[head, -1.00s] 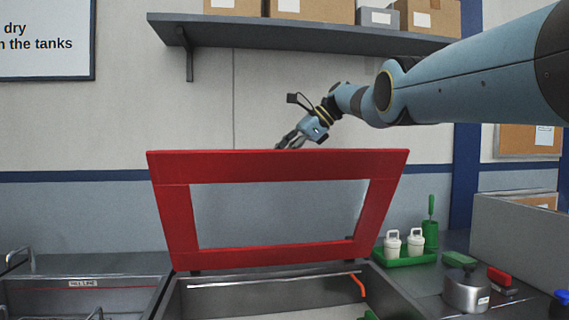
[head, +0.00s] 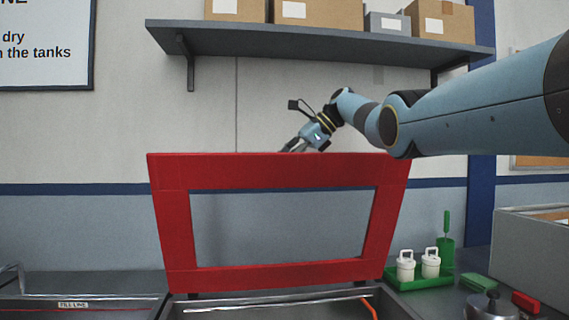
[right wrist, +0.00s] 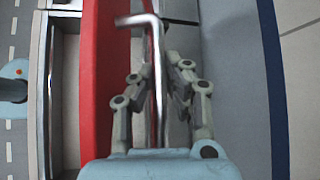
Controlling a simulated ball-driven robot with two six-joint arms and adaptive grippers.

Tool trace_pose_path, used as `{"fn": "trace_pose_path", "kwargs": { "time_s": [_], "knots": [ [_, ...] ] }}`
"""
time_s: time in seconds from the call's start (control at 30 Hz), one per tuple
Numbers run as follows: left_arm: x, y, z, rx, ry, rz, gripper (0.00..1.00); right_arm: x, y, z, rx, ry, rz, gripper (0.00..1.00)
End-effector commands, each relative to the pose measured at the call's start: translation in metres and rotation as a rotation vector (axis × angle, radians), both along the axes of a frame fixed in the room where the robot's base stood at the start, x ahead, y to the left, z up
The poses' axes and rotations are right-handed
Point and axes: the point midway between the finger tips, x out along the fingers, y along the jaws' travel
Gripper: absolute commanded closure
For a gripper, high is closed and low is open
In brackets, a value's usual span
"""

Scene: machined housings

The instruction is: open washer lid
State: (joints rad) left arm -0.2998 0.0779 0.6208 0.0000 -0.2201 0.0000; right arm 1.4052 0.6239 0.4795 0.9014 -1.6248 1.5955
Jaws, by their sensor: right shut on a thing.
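The washer lid (head: 270,171) is a red frame with a clear window, and in the head view it stands steeply raised above the steel washer (head: 262,308). My right gripper (head: 290,147) is at the lid's top edge, its fingertips partly hidden behind it. In the right wrist view, my right gripper (right wrist: 158,80) is shut on a bent silver handle (right wrist: 157,50) beside the red lid (right wrist: 104,75). My left gripper is not in view.
A shelf (head: 320,38) with cardboard boxes is on the wall above. At the right, a green tray (head: 420,284) holds white lidded containers, with a steel pot (head: 490,306) and a grey bin (head: 535,250) nearby. A sink (head: 80,310) is at the left.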

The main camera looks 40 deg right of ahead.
Motion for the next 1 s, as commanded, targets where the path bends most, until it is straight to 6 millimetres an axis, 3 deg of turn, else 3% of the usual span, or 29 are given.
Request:
{"fn": "trace_pose_path", "kwargs": {
  "time_s": [0.2,0.23,0.33,0.67,1.0],
  "knots": [
    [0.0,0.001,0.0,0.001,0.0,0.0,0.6,0.0,0.0,0.0,-0.002,0.0,0.002,1.0],
    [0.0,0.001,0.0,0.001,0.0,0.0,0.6,0.0,0.0,0.0,-0.002,0.0,0.002,0.87],
    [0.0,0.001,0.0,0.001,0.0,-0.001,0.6,0.0,0.0,0.0,-0.001,0.0,0.0,0.77],
    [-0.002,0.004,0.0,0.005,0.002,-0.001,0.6,-0.004,-0.004,0.005,-0.002,-0.001,-0.001,0.77],
    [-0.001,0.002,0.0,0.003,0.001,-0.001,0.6,-0.041,-0.039,0.053,-0.001,-0.003,-0.002,0.77]
  ]
}}
